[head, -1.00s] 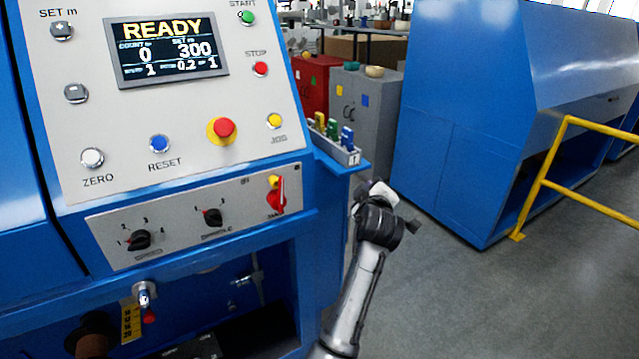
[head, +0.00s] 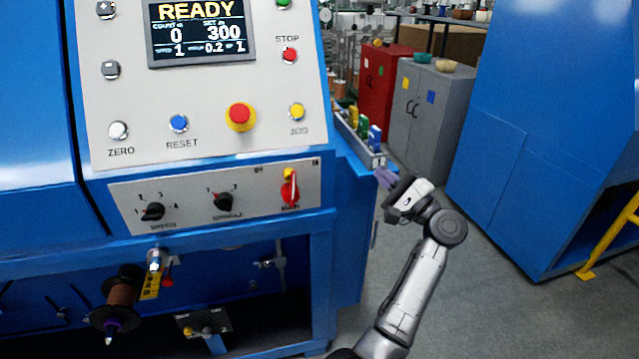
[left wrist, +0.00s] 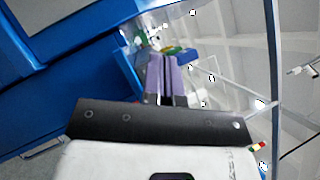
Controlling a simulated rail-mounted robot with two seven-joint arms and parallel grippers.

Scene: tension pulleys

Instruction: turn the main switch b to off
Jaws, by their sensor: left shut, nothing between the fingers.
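The main switch (head: 290,190) is a red handle on a yellow plate, at the right end of the lower switch panel in the head view. Its handle stands about upright; the small marks beside it are too blurred to read its setting surely. No letter b is legible. My left gripper (head: 384,177) is to the right of the switch, apart from it, beside the blue cabinet's corner. Its purple fingers are together and empty, pointing up and left. They also show in the left wrist view (left wrist: 165,78), where the switch cannot be made out. My right gripper is not in view.
Two black rotary knobs (head: 153,211) (head: 223,201) sit left of the switch. Above are push buttons, a red emergency button (head: 240,114) and a READY display (head: 202,30). A tray (head: 374,160) with coloured pieces juts out near my gripper. Open floor lies to the right.

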